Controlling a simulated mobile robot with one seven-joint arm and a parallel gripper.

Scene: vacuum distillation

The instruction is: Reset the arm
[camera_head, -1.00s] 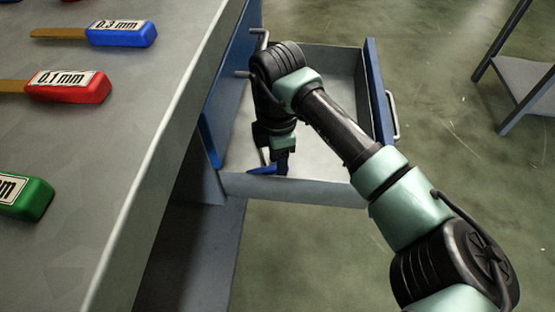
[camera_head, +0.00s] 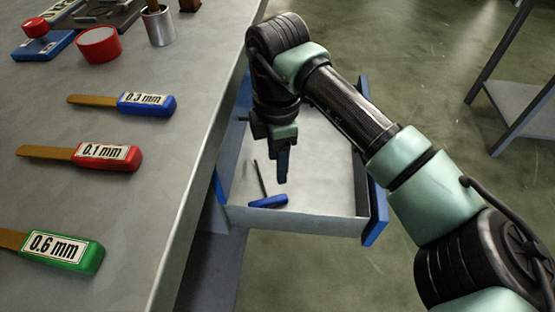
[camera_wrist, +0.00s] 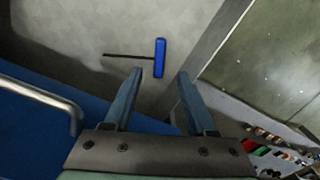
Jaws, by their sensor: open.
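My gripper (camera_head: 282,167) hangs pointing down above the open drawer (camera_head: 315,223) in the head view. In the wrist view my gripper (camera_wrist: 158,85) has its two fingers apart with nothing between them. A blue T-handled tool (camera_head: 268,201) with a thin dark shaft lies on the drawer floor, below and apart from the fingers. The tool also shows in the wrist view (camera_wrist: 160,58), beyond the fingertips.
The grey workbench (camera_head: 150,215) fills the left, with a blue feeler (camera_head: 147,104), a red one (camera_head: 108,157) and a green one (camera_head: 62,250). A red round container (camera_head: 99,44) and a metal cup (camera_head: 158,26) stand farther back. A metal stand (camera_head: 520,95) is at right.

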